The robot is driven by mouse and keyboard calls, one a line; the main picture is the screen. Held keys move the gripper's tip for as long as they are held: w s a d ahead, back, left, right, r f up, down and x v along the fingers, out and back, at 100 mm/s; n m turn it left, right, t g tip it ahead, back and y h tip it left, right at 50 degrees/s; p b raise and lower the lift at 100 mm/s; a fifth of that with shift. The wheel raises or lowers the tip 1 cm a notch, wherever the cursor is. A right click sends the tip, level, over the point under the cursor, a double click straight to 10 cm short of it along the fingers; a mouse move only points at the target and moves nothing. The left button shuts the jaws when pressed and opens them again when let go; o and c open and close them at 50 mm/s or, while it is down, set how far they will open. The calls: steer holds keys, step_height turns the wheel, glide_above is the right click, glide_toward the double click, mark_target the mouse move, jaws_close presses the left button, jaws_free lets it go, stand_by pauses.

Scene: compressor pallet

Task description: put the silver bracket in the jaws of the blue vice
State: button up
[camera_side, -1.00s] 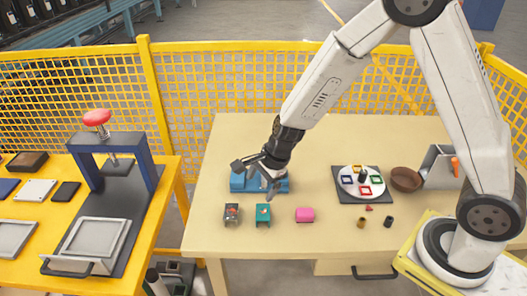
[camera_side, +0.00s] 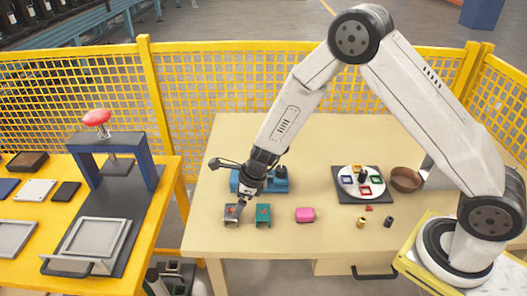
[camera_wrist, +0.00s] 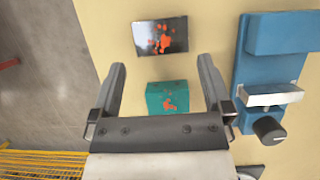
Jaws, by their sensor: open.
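The silver bracket (camera_side: 231,215), with orange-red spots, stands on the table left of a teal bracket (camera_side: 263,215). In the wrist view the silver bracket (camera_wrist: 160,37) lies beyond the fingertips, apart from them. The blue vice (camera_side: 276,184) stands behind the brackets, partly hidden by my gripper (camera_side: 242,198). In the wrist view the vice (camera_wrist: 275,65) is to the right, with a pale jaw piece and a dark knob. My gripper (camera_wrist: 163,68) is open and empty above the brackets. The teal bracket (camera_wrist: 168,98) shows between its fingers in that view.
A pink block (camera_side: 305,214) lies right of the teal bracket. Farther right are a dark mat (camera_side: 342,197) with a white plate of coloured squares, a brown bowl (camera_side: 405,179) and small parts. A yellow fence (camera_side: 230,100) runs behind the table.

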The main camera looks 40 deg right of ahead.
mark_target(230, 211)
steer(key=shift+w+a+f, duration=0.1)
steer(key=shift+w+f, duration=0.05)
steer(key=shift+f, duration=0.25)
steer(key=shift+f, duration=0.1)
steer(key=shift+x, duration=2.5)
steer(key=shift+w, duration=0.1)
steer(key=shift+c, duration=0.2)
steer(key=c, duration=1.1)
steer(key=shift+r, duration=0.3)
